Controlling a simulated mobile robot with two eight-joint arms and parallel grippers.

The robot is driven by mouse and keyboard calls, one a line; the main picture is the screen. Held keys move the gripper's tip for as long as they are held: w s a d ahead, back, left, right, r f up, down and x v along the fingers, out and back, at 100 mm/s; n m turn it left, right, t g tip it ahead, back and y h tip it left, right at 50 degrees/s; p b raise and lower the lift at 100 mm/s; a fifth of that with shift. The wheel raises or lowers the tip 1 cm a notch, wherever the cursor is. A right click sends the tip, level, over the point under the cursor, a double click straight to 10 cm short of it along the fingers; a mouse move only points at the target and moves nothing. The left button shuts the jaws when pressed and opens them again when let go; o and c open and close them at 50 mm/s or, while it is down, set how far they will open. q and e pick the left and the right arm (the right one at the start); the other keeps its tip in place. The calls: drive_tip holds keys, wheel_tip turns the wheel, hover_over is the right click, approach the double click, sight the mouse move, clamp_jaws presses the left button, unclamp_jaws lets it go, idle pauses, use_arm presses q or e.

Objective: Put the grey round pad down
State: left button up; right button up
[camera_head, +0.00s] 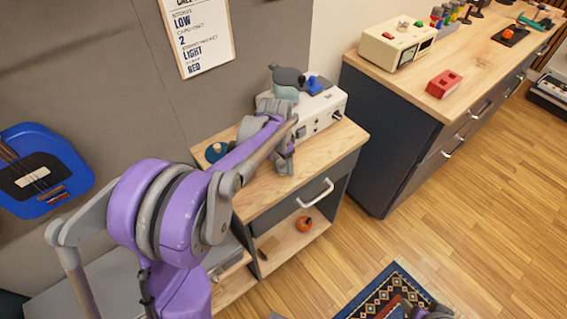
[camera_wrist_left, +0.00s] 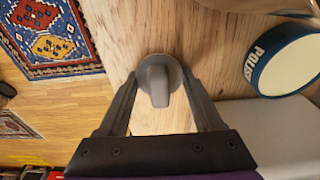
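The grey round pad (camera_wrist_left: 158,88), with a raised grip on top, rests on the wooden top in the left wrist view. My left gripper (camera_wrist_left: 159,76) is around it, one finger on each side. In the head view my left gripper (camera_head: 284,162) points down at the top of the small cabinet (camera_head: 325,147), and the pad is not clearly seen there. A part that looks like my right gripper (camera_head: 428,312) is cut off at the bottom edge.
A white box with knobs (camera_head: 325,112) stands behind my gripper, with grey and blue things on it. A blue-rimmed round tin (camera_wrist_left: 287,62) lies right of the pad. A dark blue round thing (camera_head: 216,152) sits at the cabinet's left. A larger counter (camera_head: 400,92) stands to the right.

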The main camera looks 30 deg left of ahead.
sight(280, 164)
use_arm(q)
drive_tip(key=shift+s+d+f, duration=0.15)
drive_tip(key=shift+s+f, duration=0.05)
drive_tip(key=shift+f, duration=0.05)
drive_tip(key=shift+r+p, duration=0.35)
drive_tip(key=r, duration=0.7)
drive_tip(key=r+p, duration=0.1)
drive_tip(key=r, duration=0.3)
drive_tip(key=shift+s+a, duration=0.35)
drive_tip(key=shift+s, duration=0.05)
drive_tip(key=shift+r, duration=0.25)
drive_tip(key=s+d+f+n+t, duration=0.1)
drive_tip(key=s+d+f, duration=0.1)
drive_tip(key=s, duration=0.5)
drive_tip(key=s+d+f+n+t, duration=0.1)
drive_tip(key=s+d+f+n, duration=0.1)
drive_tip(key=s+d, duration=0.3)
drive_tip(key=s+d+f+n+t, duration=0.1)
drive_tip(key=s+d+f, duration=0.1)
drive_tip(key=s, duration=0.6)
drive_tip(key=shift+s+d+f+t, duration=0.4)
drive_tip(key=shift+d, duration=0.5)
